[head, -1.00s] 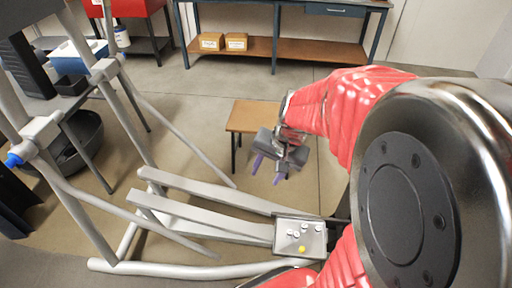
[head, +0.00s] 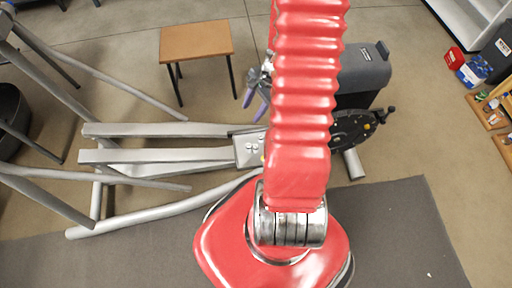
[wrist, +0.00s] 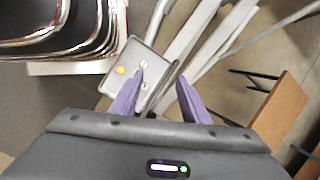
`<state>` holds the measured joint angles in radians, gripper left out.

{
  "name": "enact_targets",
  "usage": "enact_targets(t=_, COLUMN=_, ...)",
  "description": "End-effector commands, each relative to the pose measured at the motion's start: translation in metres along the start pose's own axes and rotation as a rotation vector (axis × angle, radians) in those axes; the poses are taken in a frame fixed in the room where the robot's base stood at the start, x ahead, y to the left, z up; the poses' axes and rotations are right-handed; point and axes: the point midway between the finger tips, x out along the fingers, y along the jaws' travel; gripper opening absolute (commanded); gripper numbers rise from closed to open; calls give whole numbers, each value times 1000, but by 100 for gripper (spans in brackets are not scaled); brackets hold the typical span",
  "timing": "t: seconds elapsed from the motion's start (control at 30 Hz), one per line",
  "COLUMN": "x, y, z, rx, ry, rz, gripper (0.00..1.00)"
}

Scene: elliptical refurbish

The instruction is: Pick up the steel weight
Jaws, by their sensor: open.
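I cannot make out a steel weight for certain in either view. My gripper (head: 256,101) is partly behind my red arm in the head view, above the elliptical machine's frame. In the wrist view, its two purple fingers (wrist: 159,82) are apart, with nothing between them. That tray (head: 244,157) also shows in the head view, at the end of the machine's rails. My arm hides part of the machine.
A wooden-topped stool (head: 196,41) stands behind the machine's rails (head: 155,131). A dark grey housing (head: 365,70) rises right of my arm. A dark mat (head: 400,225) lies in front. At the far right are a red box (head: 455,58) and wooden shelves (head: 490,113). Floor between is clear.

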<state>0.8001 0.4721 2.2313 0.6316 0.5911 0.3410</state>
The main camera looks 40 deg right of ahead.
Motion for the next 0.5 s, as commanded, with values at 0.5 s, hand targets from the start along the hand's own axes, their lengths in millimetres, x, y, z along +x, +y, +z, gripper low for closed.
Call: enact_targets(t=0.5, x=73, y=62, z=-69, rx=420, ry=-56, rz=12, gripper=42)
